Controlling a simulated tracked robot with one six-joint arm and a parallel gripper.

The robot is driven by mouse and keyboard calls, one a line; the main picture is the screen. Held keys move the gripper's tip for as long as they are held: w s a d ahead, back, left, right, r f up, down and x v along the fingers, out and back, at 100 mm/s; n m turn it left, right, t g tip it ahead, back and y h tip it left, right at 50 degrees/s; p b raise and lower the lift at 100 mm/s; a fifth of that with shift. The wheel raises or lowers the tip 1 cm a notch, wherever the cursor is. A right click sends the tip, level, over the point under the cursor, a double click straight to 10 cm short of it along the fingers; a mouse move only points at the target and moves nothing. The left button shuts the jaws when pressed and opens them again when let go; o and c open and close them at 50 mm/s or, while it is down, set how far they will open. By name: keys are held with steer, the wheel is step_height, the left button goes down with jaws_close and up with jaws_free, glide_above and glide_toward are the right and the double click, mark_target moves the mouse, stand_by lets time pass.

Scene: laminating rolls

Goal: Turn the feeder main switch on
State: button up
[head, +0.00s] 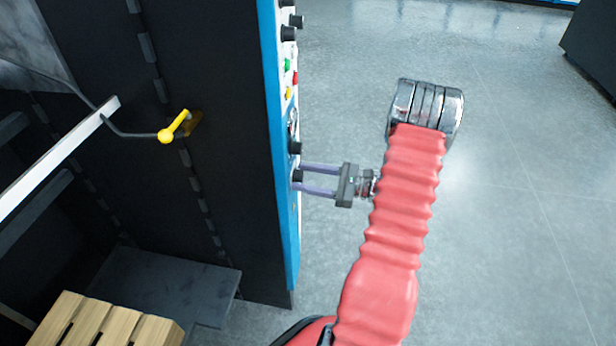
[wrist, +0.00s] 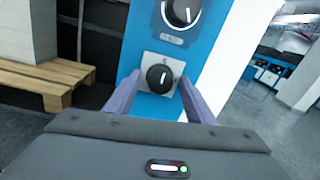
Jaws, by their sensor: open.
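A black rotary switch knob (wrist: 160,78) with a white pointer mark sits on a light square plate on the blue panel, in the middle of the wrist view. My gripper (wrist: 154,102) is open, with one finger on each side of this knob. In the head view the knob (head: 297,175) shows side-on at the panel's edge, and my gripper (head: 298,179) reaches it from the right. I cannot tell whether the fingers touch the knob. The label near it is too small to read.
A second, larger knob (wrist: 181,12) is just above. Higher on the panel (head: 277,150) are green, red and yellow buttons and more black knobs. A yellow-handled lever (head: 174,127) is on the dark cabinet side. A wooden pallet (head: 95,325) lies lower left.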

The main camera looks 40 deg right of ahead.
steer(key=shift+c, duration=0.5)
steer(key=c, duration=0.9)
steer(key=shift+d, duration=0.3)
steer(key=shift+c, duration=0.3)
steer(key=shift+a+r, duration=0.1)
steer(key=shift+a, duration=0.05)
